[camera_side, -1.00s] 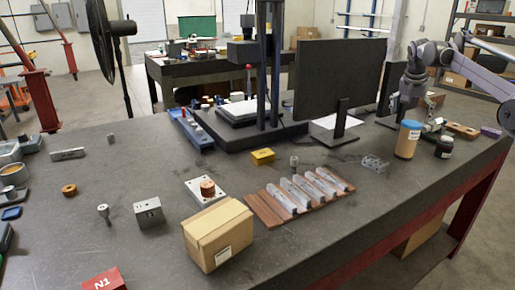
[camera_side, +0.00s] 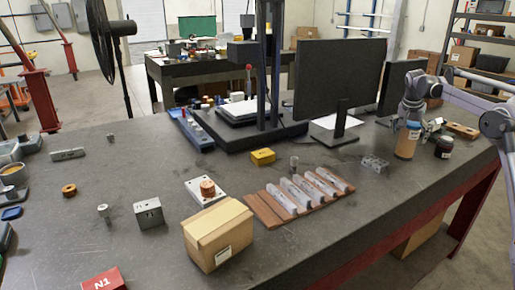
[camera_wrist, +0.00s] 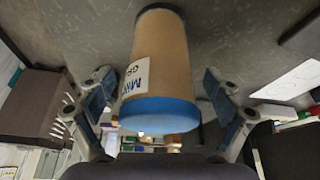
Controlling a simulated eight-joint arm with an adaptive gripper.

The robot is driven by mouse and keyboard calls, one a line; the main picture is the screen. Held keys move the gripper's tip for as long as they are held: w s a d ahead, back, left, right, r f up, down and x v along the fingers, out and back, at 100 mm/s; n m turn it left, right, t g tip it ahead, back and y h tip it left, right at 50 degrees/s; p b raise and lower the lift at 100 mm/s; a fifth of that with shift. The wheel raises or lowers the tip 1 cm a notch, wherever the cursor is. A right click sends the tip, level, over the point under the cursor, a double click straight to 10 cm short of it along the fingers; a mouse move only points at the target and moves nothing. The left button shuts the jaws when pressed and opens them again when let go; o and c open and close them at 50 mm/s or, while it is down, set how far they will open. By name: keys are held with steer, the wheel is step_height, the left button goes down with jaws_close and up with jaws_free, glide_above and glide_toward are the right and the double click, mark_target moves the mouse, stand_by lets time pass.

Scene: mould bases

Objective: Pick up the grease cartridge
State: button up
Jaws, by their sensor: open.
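The grease cartridge (camera_side: 406,143) is a tan cylinder with a blue cap, upright near the right end of the dark bench. In the wrist view the cartridge (camera_wrist: 160,62) fills the middle, with its blue cap toward me and part of a white label showing. My gripper (camera_side: 412,122) is at the cartridge's upper part in the side view. In the wrist view my gripper (camera_wrist: 158,92) is open, with one blue-padded finger on each side of the cartridge. Gaps show between the pads and the cartridge.
A dark jar (camera_side: 443,147) with a label stands just right of the cartridge. A grey block with holes (camera_side: 374,165) lies to its left. A black monitor (camera_side: 338,80) stands behind and left. The bench's front right edge is close.

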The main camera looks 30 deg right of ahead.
steer(key=shift+d+f, duration=0.25)
steer(key=shift+f, duration=0.4)
steer(key=shift+r, duration=0.1)
steer(key=c, duration=1.7)
steer(key=shift+o, duration=0.2)
